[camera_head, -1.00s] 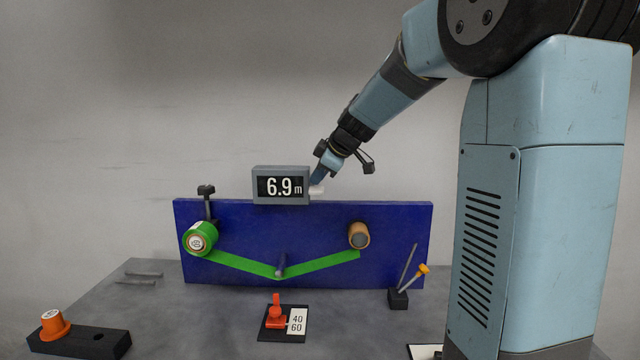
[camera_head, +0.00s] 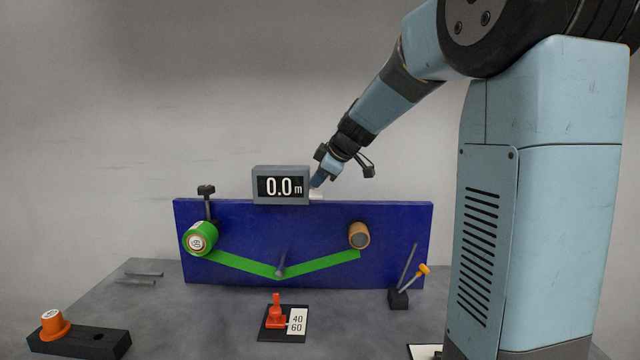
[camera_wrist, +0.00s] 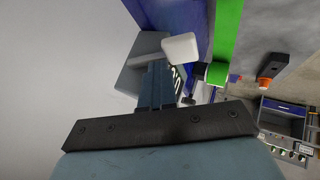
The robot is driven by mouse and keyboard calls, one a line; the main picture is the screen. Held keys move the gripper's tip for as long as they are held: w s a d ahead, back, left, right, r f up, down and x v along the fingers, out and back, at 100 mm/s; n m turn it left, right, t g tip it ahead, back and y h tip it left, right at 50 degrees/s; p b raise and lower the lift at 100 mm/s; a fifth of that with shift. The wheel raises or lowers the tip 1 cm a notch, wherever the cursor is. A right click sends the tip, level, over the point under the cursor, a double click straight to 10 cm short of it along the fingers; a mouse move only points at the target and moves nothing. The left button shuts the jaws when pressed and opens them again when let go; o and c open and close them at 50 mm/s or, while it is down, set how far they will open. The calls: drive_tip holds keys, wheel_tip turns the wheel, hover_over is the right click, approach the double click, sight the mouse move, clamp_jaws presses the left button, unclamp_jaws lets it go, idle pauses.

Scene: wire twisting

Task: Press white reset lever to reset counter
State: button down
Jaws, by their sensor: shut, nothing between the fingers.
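The counter (camera_head: 281,186) is a grey box on top of the blue panel and its display reads 0.0 m. The white reset lever (camera_head: 316,196) sticks out from its right side. My gripper (camera_head: 317,183) is shut and empty, with its tips at the lever, pointing down from the upper right. In the wrist view the white lever (camera_wrist: 180,48) shows as a rounded block just beyond my shut fingers (camera_wrist: 156,85), with the counter (camera_wrist: 145,65) behind them. Whether the tips touch the lever I cannot tell for certain.
On the table are a red lever switch (camera_head: 276,315), an orange-capped block (camera_head: 55,325) and a small black holder (camera_head: 398,299).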

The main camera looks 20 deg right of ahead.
sight(318, 191)
drive_tip(key=shift+a+f, duration=0.1)
drive_tip(key=shift+f, duration=0.25)
idle(0.3)
drive_tip(key=shift+r, duration=2.05)
drive_tip(key=shift+w+r, duration=0.2)
drive_tip(key=shift+r, duration=2.3)
drive_tip(key=s+f+m+h, duration=0.1)
drive_tip(key=s+f+m, duration=0.3)
drive_tip(key=s, duration=0.8)
drive_tip(key=s+f+m+g+h, duration=0.1)
drive_tip(key=s+f+m, duration=0.4)
drive_tip(key=s, duration=0.7)
drive_tip(key=s+f+m+g+h, duration=0.1)
drive_tip(key=s+f+m, duration=0.3)
drive_tip(key=s, duration=0.8)
drive_tip(key=shift+d+f+h, duration=0.35)
drive_tip(key=shift+d+h, duration=0.05)
drive_tip(key=shift+d, duration=0.05)
